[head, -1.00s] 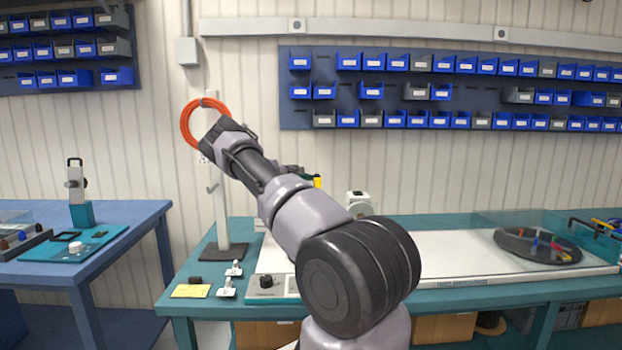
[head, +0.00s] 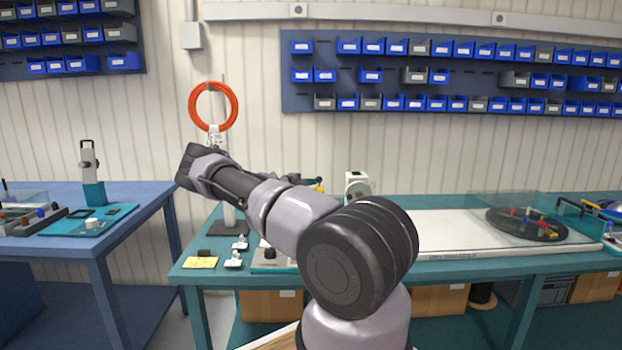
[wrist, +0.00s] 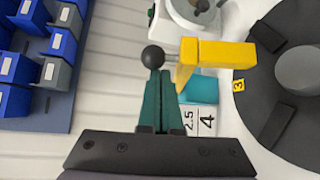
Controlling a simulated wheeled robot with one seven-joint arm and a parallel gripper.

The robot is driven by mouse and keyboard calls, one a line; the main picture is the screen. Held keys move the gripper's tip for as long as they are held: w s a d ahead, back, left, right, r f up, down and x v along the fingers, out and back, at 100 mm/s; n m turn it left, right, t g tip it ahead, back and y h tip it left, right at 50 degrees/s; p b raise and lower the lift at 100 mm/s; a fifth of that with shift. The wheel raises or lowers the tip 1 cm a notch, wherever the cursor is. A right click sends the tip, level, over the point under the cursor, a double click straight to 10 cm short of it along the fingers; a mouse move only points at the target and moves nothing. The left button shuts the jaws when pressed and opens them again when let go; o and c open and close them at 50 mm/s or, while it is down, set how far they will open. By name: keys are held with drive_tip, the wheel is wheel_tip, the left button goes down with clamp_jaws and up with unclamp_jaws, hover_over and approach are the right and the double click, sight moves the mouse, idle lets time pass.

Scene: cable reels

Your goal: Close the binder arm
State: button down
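The binder arm appears to be the yellow L-shaped bar (wrist: 222,56) in the wrist view, with a round black knob (wrist: 152,56) at its left. My gripper (wrist: 158,78) has green tapered fingers, close together, with their tips right below the knob. I cannot tell whether they touch or pinch it. In the head view, the yellow bar (head: 319,187) shows as a small patch left of a white device (head: 357,186). There my gripper is mostly hidden behind my arm.
A dark disc (wrist: 250,115) with a grey hub lies right of the fingers. Blue bins (wrist: 62,42) line the wall. An orange cable coil (head: 235,104) hangs on a stand behind my arm. A covered turntable (head: 495,226) occupies the bench's right side.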

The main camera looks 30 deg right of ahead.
drive_tip(key=shift+s+a+f+m+t+h, duration=0.15)
drive_tip(key=shift+s+f+m+h, duration=0.15)
drive_tip(key=shift+f, duration=0.45)
drive_tip(key=shift+s+a+f+m+t+h, duration=0.1)
drive_tip(key=shift+s+a+f+m+h, duration=0.2)
drive_tip(key=shift+f, duration=0.45)
drive_tip(key=shift+s+a+f+m+t+h, duration=0.1)
drive_tip(key=shift+s+f+m+t+h, duration=0.2)
drive_tip(key=shift+f, duration=0.45)
drive_tip(key=shift+w, duration=0.15)
